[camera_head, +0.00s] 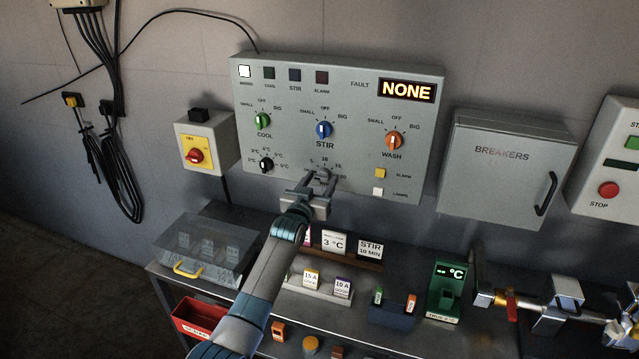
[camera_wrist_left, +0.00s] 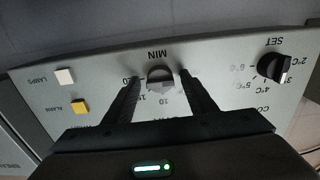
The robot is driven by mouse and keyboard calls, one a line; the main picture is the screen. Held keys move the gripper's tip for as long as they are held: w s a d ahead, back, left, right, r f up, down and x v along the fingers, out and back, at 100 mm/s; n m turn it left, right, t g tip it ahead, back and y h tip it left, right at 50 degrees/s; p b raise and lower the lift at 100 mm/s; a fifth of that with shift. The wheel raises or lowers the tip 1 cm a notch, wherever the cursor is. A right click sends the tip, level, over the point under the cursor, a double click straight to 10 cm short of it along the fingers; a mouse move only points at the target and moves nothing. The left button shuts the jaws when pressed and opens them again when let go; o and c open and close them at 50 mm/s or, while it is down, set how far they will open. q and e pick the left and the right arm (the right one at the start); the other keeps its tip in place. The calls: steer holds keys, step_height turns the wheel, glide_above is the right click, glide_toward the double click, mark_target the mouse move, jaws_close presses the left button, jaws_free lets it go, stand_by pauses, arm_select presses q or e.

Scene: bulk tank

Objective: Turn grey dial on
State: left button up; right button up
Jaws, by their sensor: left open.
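The grey dial (camera_wrist_left: 160,77) sits under the MIN label on the panel in the wrist view, with a printed number scale around it. In the head view it is mostly hidden behind my left gripper (camera_head: 320,180) at the lower middle of the control panel (camera_head: 285,165). My left gripper is open in front of the panel. In the wrist view its two fingers stand on either side of the dial with a gap on each side, and I cannot tell if either touches. Which number the dial points to is unclear. My right gripper is not in view.
A black dial (camera_head: 266,165) sits left of my gripper; green, blue and orange knobs are above. Yellow (camera_head: 380,173) and white (camera_head: 378,191) buttons are to the right. Below, a shelf holds label cards (camera_head: 334,242), a clear-lidded box (camera_head: 205,245) and a green meter (camera_head: 445,292).

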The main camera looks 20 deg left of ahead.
arm_select(q)
steer(key=shift+s, duration=0.1)
steer(key=s+b, duration=0.3)
steer(key=s, duration=1.4)
steer(key=shift+a, duration=0.3)
steer(key=shift+s, duration=0.1)
